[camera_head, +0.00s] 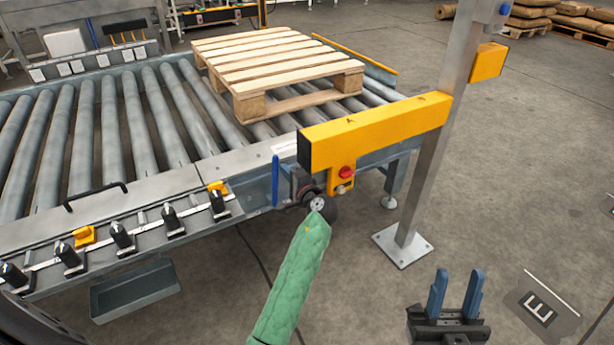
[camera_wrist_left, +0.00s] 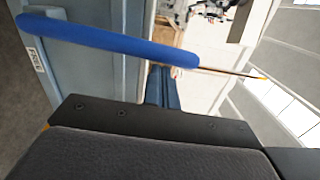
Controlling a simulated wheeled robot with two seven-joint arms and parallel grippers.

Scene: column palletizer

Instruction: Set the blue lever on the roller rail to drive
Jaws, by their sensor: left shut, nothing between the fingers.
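The blue lever (camera_head: 275,181) stands about upright at the front side of the roller rail (camera_head: 262,212), near its right end. In the left wrist view the lever (camera_wrist_left: 110,40) crosses the upper left, large and close, beside a small white label (camera_wrist_left: 35,57) too small to read surely. My left gripper (camera_head: 298,178) is just right of the lever, partly hidden by its own wrist and green sleeve. Its dark blue fingers (camera_wrist_left: 163,85) are together, with nothing between them; contact with the lever cannot be told. My right gripper (camera_head: 457,285) is open and empty over the floor at lower right.
A yellow beam (camera_head: 385,130) on a grey post (camera_head: 430,160) reaches across right of the lever. A box with a red button (camera_head: 346,173) hangs under it, close to my left gripper. A wooden pallet (camera_head: 275,65) lies on the rollers. Black-knobbed levers (camera_head: 122,235) line the front edge.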

